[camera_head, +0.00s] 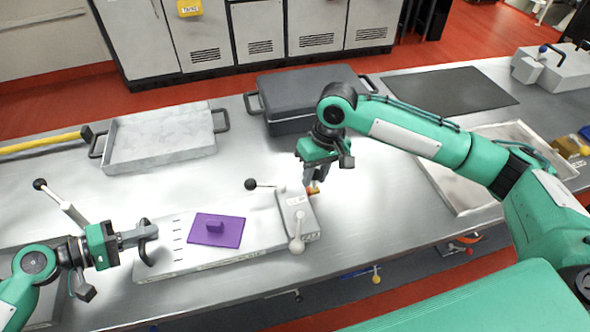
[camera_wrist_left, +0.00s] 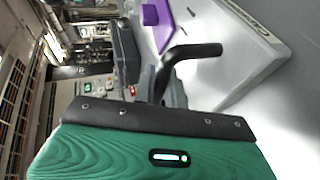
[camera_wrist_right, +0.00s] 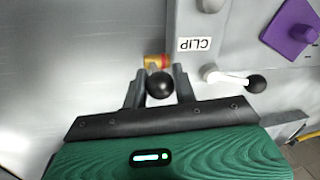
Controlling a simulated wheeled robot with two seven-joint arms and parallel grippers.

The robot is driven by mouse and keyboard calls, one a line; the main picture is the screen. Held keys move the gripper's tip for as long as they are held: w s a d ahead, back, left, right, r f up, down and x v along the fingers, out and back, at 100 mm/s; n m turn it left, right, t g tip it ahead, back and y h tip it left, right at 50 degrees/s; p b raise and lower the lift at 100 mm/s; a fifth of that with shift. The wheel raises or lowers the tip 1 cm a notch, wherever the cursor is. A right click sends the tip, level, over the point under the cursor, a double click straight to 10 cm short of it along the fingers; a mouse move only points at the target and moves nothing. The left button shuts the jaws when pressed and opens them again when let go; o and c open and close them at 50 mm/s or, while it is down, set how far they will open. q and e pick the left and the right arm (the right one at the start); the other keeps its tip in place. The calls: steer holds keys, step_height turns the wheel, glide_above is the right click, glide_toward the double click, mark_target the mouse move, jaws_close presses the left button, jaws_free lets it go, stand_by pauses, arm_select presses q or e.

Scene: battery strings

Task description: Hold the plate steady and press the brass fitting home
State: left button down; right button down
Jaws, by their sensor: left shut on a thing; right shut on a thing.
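A long pale plate (camera_head: 262,234) lies on the bench and also shows in the left wrist view (camera_wrist_left: 250,70). My left gripper (camera_head: 146,241) is shut on the dark handle (camera_wrist_left: 192,52) at its left end. A grey block labelled CLIP (camera_head: 294,211) stands at the plate's right end; it shows in the right wrist view (camera_wrist_right: 195,75). The brass fitting (camera_head: 313,190), with a reddish band (camera_wrist_right: 155,61), is at the block's far right side. My right gripper (camera_head: 315,178) is shut on its black ball knob (camera_wrist_right: 160,86). Whether the fitting is seated cannot be told.
A purple piece with a raised grip (camera_head: 225,239) lies on the plate. A lever with a black knob (camera_head: 250,184) and one with a pale knob (camera_head: 297,246) flank the block. A tray (camera_head: 160,150), dark lidded case (camera_head: 300,112) and second tray (camera_head: 447,185) stand behind and right.

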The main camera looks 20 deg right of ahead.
arm_select(q)
steer(key=shift+s+f, duration=0.25)
steer(key=shift+f, duration=0.35)
arm_select(e)
steer(key=shift+a, duration=0.35)
steer(key=c, duration=1.1)
jaws_free()
steer(key=shift+c, duration=0.2)
step_height(320, 180, up, 12)
steer(key=d, duration=0.2)
steer(key=shift+w+d, duration=0.15)
steer(key=shift+d, duration=0.1)
steer(key=shift+f, duration=0.1)
arm_select(q)
steer(key=c, duration=1.4)
jaws_free()
steer(key=shift+w+a, duration=0.1)
steer(key=shift+o, duration=0.2)
steer(key=shift+r, duration=0.2)
steer(key=shift+w+r, duration=0.1)
steer(key=shift+w, duration=0.05)
arm_select(e)
steer(key=shift+w+a, duration=0.1)
